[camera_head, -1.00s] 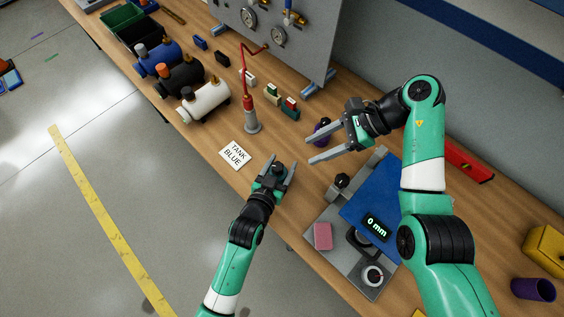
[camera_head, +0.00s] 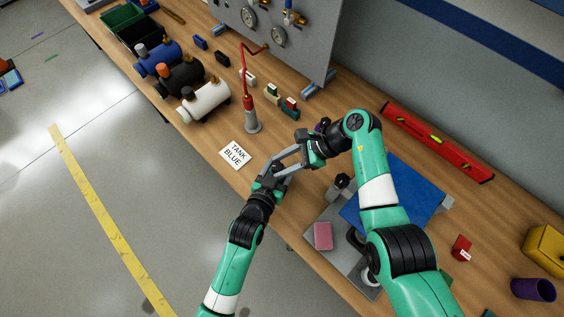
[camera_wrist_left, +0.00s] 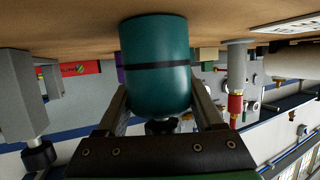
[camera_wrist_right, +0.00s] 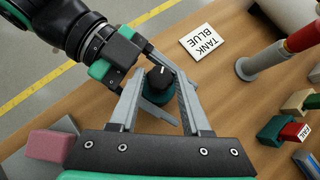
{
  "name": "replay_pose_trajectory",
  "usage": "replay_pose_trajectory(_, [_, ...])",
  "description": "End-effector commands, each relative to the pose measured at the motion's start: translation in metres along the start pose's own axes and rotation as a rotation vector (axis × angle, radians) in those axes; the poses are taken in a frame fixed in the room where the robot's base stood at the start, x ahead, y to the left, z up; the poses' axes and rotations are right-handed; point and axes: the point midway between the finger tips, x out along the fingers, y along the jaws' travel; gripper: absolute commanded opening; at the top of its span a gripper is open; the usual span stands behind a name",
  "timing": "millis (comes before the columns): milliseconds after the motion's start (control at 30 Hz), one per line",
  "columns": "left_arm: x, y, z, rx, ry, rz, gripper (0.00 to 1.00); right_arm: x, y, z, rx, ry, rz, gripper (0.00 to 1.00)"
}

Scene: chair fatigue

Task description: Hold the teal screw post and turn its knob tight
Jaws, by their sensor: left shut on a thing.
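The teal screw post (camera_wrist_left: 155,65) is a teal cylinder with a dark band, standing on the table between the fingers of my left gripper (camera_wrist_left: 162,112). My left gripper (camera_head: 275,178) is shut on the post. The black knob (camera_wrist_right: 160,77) tops the post and shows in the right wrist view, with a pale mark on it. My right gripper (camera_wrist_right: 161,85) is open, its fingers on either side of the knob with gaps visible. In the head view my right gripper (camera_head: 285,160) reaches over the left one, and the post is hidden there.
A "TANK BLUE" card (camera_head: 236,155) lies close by. A grey and red post (camera_head: 251,118) stands behind it. A blue plate (camera_head: 405,190) on a grey fixture and a pink block (camera_head: 323,236) are to the right. A red level (camera_head: 437,140) lies at the back.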

Motion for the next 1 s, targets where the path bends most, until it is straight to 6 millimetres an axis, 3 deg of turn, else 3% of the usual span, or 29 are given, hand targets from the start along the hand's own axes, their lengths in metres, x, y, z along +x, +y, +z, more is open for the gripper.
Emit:
replay_pose_trajectory(33, [0.0000, 0.0001, 0.0001, 0.000, 0.000, 0.000, 0.00, -0.0002, 0.0000, 0.0001, 0.000, 0.000, 0.000, 0.36])
replay_pose_trajectory(233, [0.0000, 0.0000, 0.0000, 0.000, 0.000, 0.000, 0.00, -0.0004, 0.0000, 0.0002, 0.000, 0.000, 0.000, 0.00])
replay_pose_trajectory(567, [0.0000, 0.0000, 0.0000, 0.000, 0.000, 0.000, 0.00, 0.0004, -0.0001, -0.0005, 0.031, 0.002, -0.034, 0.00])
replay_pose_trajectory(1000, [0.0000, 0.0003, -0.0001, 0.001, 0.000, 0.000, 0.00, 0.0014, 0.0047, 0.0002, 0.268, 0.002, -0.269, 0.00])
